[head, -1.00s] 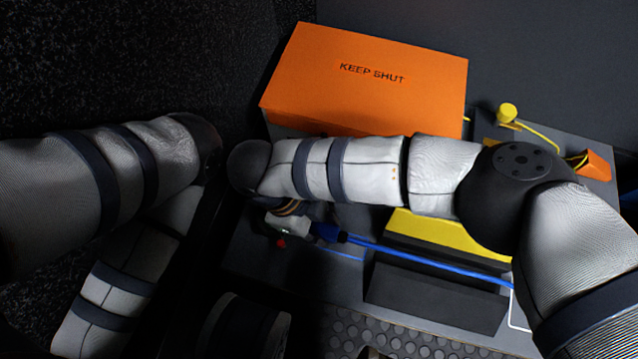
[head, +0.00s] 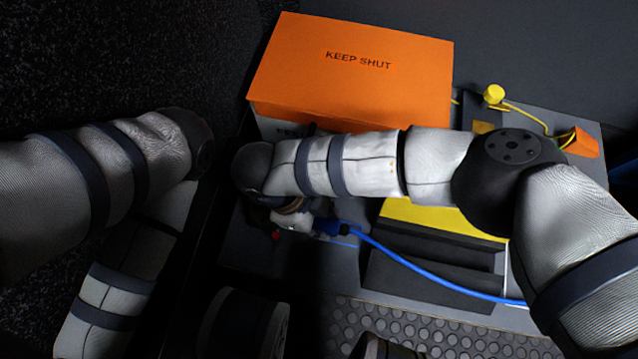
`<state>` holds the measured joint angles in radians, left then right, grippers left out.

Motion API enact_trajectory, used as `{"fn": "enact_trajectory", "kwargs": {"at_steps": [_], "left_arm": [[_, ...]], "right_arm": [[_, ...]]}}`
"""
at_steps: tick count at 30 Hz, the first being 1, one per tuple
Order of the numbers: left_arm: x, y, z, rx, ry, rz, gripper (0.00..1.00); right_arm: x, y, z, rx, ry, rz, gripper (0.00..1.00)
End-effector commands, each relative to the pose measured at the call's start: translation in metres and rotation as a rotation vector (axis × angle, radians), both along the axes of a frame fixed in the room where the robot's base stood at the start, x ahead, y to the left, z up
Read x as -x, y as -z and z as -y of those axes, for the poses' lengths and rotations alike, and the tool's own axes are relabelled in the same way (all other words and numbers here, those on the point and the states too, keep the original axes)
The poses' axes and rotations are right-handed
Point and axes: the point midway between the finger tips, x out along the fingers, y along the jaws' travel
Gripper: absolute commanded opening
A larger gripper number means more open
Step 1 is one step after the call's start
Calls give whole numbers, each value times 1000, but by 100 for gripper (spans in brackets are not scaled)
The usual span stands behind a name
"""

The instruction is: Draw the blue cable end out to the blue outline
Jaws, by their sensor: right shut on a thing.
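The blue cable end (head: 327,227) is a dark blue connector left of the grey and yellow block. Its blue cable (head: 420,271) bows away from it to the lower right, across the front of the block. My right gripper (head: 303,222) is shut on the cable end; my own wrist hides most of its fingers. A short stretch of the blue outline (head: 343,243) shows on the grey surface just beside and below the connector. The rest of the outline is hidden. My left arm enters from the left, and its gripper is not visible.
An orange box (head: 350,75) marked KEEP SHUT stands behind my right arm. The yellow-topped block (head: 437,219) lies right of the connector. A yellow plug (head: 494,94) and an orange piece (head: 582,143) sit at the back right. Studded flooring (head: 410,332) is in front.

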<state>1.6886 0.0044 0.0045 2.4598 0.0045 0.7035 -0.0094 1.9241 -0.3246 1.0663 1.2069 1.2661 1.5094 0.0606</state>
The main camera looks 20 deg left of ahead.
Motion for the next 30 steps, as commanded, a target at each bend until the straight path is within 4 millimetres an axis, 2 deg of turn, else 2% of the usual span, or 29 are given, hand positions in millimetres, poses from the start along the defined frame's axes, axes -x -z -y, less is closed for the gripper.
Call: {"fn": "enact_trajectory", "kwargs": {"at_steps": [30], "left_arm": [[1,-1,0,-2,0,-1,29]], "right_arm": [[-2,19,19,1,1,0,0]]}}
